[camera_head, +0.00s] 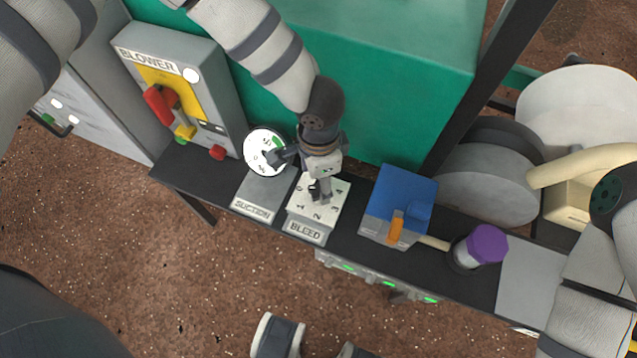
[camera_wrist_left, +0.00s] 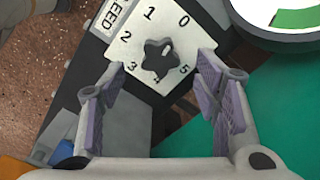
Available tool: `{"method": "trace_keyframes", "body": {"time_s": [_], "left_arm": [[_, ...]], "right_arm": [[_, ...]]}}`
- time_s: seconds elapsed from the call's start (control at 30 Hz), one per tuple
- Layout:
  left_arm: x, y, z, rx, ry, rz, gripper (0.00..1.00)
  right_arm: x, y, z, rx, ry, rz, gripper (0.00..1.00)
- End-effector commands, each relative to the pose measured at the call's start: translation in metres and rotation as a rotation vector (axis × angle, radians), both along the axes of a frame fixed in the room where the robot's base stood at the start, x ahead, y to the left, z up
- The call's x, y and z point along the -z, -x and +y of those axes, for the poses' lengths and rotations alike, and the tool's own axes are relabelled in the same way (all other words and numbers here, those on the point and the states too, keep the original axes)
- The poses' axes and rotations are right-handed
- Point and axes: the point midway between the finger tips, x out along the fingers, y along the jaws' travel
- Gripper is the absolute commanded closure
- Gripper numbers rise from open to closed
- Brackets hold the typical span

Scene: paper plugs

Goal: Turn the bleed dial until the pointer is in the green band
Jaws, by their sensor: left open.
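The bleed dial is a dark, lobed knob (camera_wrist_left: 158,58) on a white plate (camera_wrist_left: 192,42) numbered 0 to 5. Its white mark points toward the 0. In the head view the plate (camera_head: 334,205) sits above the BLEED label, and my gripper hides most of the knob. My left gripper (camera_head: 320,188) is over the dial, with its open fingers (camera_wrist_left: 160,78) on either side of the knob. My right gripper is out of view.
The blower box (camera_head: 218,70) with a red handle (camera_head: 158,104) stands left of the gauge. Right of the dial are a blue box (camera_head: 388,192) with an orange lever (camera_head: 395,229) and a purple-capped knob (camera_head: 487,243). A green housing (camera_head: 400,80) rises behind the dark shelf.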

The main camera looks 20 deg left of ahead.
Motion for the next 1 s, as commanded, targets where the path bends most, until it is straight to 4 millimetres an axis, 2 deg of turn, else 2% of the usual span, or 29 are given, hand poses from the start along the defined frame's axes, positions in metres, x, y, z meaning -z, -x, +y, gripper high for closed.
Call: {"method": "trace_keyframes", "body": {"time_s": [0.53, 0.8, 0.87, 1.0], "left_arm": [[0.037, 0.001, 0.000, -0.001, 0.000, 0.003, 0.43], [0.040, 0.000, 0.000, -0.001, 0.000, 0.000, 0.43], [0.039, 0.000, 0.000, -0.001, 0.000, 0.000, 0.55], [0.039, 0.000, 0.000, -0.001, 0.000, 0.000, 0.86]], "right_arm": [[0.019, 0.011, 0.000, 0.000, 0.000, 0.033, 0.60], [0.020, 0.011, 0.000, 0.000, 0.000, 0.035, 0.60], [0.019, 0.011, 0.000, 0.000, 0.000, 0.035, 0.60], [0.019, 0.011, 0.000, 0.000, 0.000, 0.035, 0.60]]}}
